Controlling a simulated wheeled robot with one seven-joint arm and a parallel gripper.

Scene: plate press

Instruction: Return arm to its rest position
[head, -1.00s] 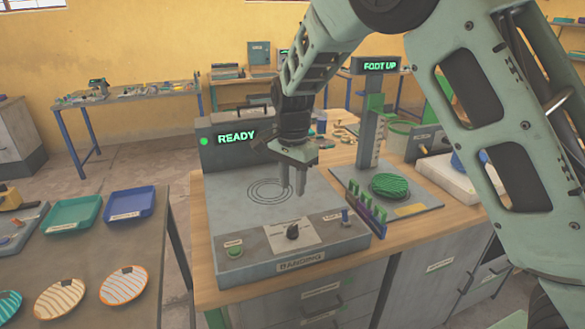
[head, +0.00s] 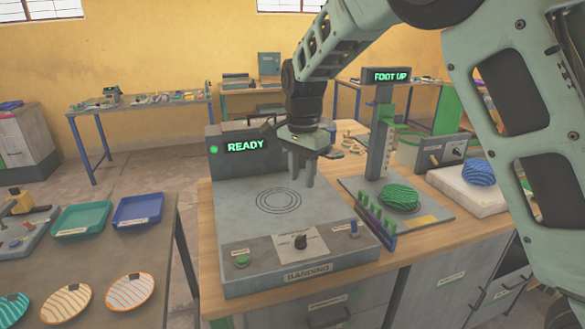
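My gripper (head: 301,180) hangs fingers-down over the grey banding machine (head: 240,212), above and to the right of the circles marked on its top. Two fingers show with a gap between them, and nothing is seen between them. The machine's display (head: 246,146) reads READY. My arm comes down from the upper right of the head view.
Right of the machine stand a press (head: 384,130) showing FOOT UP, a green striped plate (head: 400,197) and a rack of green pegs (head: 374,222). A blue striped plate (head: 479,172) lies farther right. Left, a table holds a green tray (head: 80,219), a blue tray (head: 138,210) and several plates.

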